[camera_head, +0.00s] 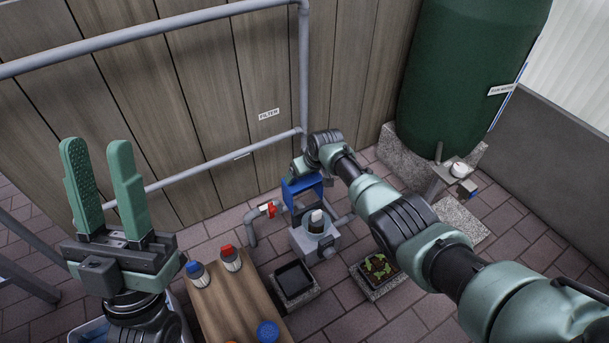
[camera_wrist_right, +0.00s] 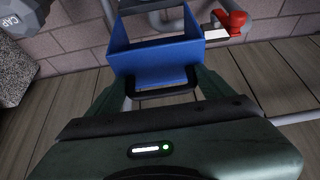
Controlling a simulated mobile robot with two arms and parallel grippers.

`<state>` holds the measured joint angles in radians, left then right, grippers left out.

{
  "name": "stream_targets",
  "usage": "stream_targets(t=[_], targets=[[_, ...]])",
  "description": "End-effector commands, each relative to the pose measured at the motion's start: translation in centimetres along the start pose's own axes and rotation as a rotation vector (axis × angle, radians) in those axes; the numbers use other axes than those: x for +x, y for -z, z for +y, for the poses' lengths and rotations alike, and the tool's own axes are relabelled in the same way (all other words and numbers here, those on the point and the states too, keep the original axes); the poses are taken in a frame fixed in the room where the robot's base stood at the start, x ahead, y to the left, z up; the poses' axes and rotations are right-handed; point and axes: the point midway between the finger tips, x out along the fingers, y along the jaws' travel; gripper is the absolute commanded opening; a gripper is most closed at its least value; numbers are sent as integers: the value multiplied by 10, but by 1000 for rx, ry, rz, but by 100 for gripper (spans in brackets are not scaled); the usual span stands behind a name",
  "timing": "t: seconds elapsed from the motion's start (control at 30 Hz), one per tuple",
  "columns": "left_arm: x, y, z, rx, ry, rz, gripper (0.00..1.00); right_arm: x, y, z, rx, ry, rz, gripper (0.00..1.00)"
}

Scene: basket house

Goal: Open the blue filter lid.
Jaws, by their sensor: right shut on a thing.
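The blue filter lid (camera_head: 301,186) stands raised at the back of the grey filter box (camera_head: 302,241). A dark cylinder with a white top (camera_head: 316,222) shows in the open box. In the right wrist view the lid (camera_wrist_right: 155,58) has a black handle (camera_wrist_right: 163,92) on its near side. My right gripper (camera_wrist_right: 162,88) is shut on this handle, its fingers on either side. In the head view my right arm reaches over behind the lid, and the lid hides the fingertips. My left gripper (camera_head: 97,150) is open and empty, pointing up at the left.
A red-handled valve (camera_head: 268,210) sits on the pipe left of the box. A wooden table (camera_head: 225,300) holds jars at the front. A dark tray (camera_head: 294,280) and a tray of leaves (camera_head: 377,268) lie before the box. A green tank (camera_head: 465,80) stands back right.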

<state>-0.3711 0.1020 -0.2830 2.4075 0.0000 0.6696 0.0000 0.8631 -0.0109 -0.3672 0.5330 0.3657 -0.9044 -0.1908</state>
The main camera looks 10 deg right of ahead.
Motion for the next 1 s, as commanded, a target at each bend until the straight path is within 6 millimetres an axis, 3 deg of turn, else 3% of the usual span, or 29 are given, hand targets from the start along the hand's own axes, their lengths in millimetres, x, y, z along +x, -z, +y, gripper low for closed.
stream_targets(t=[0.03,0.37,0.4,0.43,1.0], targets=[[0,1,0,-1,0,7,36,-4,9,8,-1,-14,21,10],[0,2,0,-1,0,11,36,-5,10,8,-1,-14,22,10],[0,2,0,0,0,11,36,-5,10,8,-1,-14,22,85],[0,2,0,0,0,11,36,-5,10,8,-1,-14,22,91],[0,2,0,0,-1,11,36,-2,4,2,-1,-5,10,91]])
